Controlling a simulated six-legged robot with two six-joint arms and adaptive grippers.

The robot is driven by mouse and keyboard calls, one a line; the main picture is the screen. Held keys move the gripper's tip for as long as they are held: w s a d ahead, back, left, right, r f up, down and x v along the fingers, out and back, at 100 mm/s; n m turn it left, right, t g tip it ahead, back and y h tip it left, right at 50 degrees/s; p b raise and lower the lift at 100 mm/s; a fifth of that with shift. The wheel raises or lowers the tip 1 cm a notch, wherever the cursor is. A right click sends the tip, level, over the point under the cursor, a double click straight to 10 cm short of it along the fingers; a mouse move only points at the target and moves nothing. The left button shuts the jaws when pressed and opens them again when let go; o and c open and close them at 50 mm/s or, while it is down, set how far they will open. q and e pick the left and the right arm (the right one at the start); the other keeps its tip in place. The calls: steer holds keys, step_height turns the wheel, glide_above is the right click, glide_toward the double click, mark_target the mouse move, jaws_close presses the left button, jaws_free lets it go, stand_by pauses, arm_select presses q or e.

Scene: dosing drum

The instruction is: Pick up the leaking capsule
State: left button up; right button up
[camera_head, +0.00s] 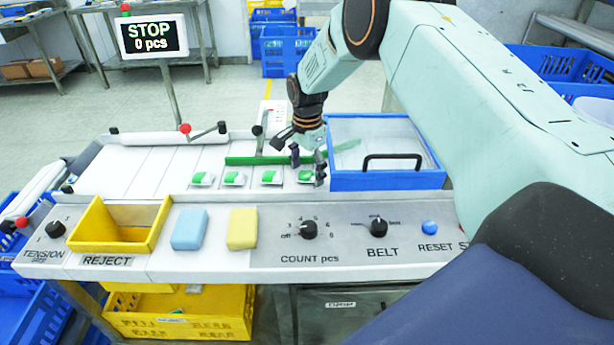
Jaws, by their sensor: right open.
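Several green-and-white capsules lie in a row on the white belt (140,170): the leftmost (201,179), one right of it (233,178), another (270,177) and the rightmost (306,177). I cannot tell which one leaks; no spill is clear at this size. My right gripper (308,162) is open, pointing down at the right end of the row. Its fingers are close to the rightmost capsule, one at its right side, and nothing shows between them. I cannot tell whether they touch it. My left gripper is out of view.
A green bar (240,160) lies behind the capsules. A blue-framed box with a clear lid (385,181) stands just right of my gripper. In front are a yellow REJECT bin (90,222), blue (189,230) and yellow (242,229) blocks, and panel knobs. A STOP display (152,38) stands behind.

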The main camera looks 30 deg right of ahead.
mark_target(308, 174)
steer(key=shift+d+f, duration=0.1)
steer(key=shift+d, duration=0.15)
steer(key=shift+c, duration=1.4)
steer(key=c, duration=0.3)
steer(key=shift+a, duration=0.2)
steer(key=c, duration=0.3)
steer(key=shift+d, duration=0.15)
step_height(308, 174, up, 10)
steer(key=shift+p, duration=0.3)
